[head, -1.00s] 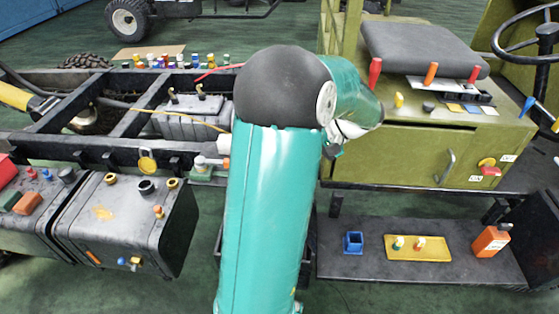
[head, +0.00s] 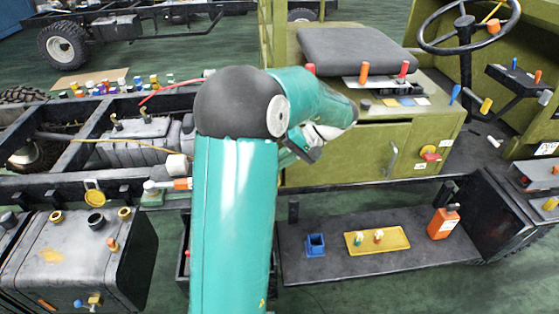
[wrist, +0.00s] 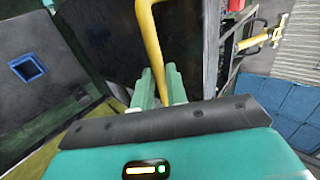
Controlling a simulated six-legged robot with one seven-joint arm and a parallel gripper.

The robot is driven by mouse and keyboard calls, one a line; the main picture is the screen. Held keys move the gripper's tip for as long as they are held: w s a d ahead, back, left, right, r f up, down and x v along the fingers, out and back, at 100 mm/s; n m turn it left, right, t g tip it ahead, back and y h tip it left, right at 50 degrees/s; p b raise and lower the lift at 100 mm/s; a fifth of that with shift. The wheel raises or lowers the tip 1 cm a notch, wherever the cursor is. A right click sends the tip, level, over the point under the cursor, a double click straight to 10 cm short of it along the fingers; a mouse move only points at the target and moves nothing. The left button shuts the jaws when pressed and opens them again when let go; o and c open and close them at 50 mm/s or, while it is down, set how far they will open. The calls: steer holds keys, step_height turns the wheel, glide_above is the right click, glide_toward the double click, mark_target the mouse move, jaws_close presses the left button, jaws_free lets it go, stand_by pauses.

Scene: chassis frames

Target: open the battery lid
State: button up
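In the wrist view a yellow bar-shaped handle (wrist: 152,40) stands in front of a dark flat panel (wrist: 110,35). I cannot tell for sure whether this panel is the battery lid. My gripper (wrist: 161,85) has its two teal fingers close on either side of the handle's lower part, with hardly any gap, and looks shut on it. In the head view my teal arm covers the middle, and its wrist (head: 325,130) points down behind the arm. My fingertips and the handle are hidden there. Part of a dark box (head: 184,262) shows left of my arm.
A grey tank (head: 70,265) with caps stands at the left. On the right, a dark step (head: 295,262) carries a blue cup (head: 316,246), a yellow tray (head: 361,246) and an orange bottle (head: 443,222). A green cabinet (head: 345,155) with a seat (head: 355,50) rises behind.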

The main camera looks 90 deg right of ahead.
steer(key=o, duration=0.3)
steer(key=shift+f, duration=0.4)
steer(key=shift+o, duration=0.4)
steer(key=shift+a+r, duration=0.1)
steer(key=shift+r, duration=0.1)
steer(key=v, duration=1.3)
steer(key=shift+s+r, duration=0.25)
steer(key=shift+s, duration=0.1)
